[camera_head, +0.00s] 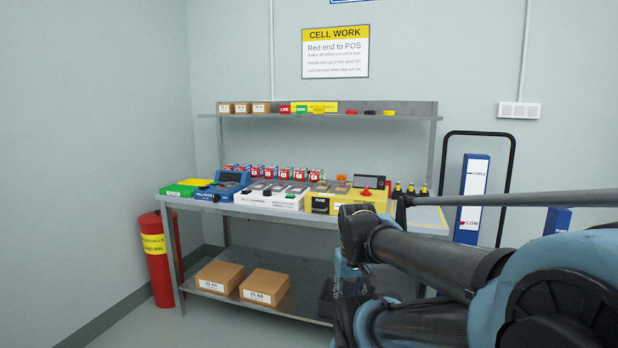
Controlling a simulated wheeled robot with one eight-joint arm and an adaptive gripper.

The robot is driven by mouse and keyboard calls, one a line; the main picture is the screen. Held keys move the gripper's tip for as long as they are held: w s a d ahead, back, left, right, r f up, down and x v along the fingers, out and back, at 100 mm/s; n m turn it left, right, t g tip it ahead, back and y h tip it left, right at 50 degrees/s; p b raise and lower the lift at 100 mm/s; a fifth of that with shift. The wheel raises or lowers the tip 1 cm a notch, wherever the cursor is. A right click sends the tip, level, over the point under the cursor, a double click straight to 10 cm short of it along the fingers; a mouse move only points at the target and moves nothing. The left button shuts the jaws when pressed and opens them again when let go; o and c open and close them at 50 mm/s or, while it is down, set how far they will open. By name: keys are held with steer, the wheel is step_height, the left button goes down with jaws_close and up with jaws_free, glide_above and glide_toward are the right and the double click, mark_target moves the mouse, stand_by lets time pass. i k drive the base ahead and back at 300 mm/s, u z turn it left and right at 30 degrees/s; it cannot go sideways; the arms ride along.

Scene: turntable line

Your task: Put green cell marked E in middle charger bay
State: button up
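A row of small cells with red, green and white colouring (271,173) stands along the back of the bench. Their letters are too small to read, so I cannot tell which is the green one marked E. The white cell charger (254,200) sits in front of them at the bench's front edge, with dark bays on its top. I cannot make out whether the middle bay holds anything. My arm comes in from the right and folds in front of the bench's right half. I cannot make out my gripper's fingers.
Left of the charger are a blue meter (229,181) and a green tray (180,190). A yellow tester (357,198) stands to its right. A shelf (390,113) hangs above. A red bin (155,262) stands at left, and two cartons (219,275) lie below.

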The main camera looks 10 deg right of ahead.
mark_target(278, 200)
steer(key=z, duration=0.05)
steer(key=i, duration=1)
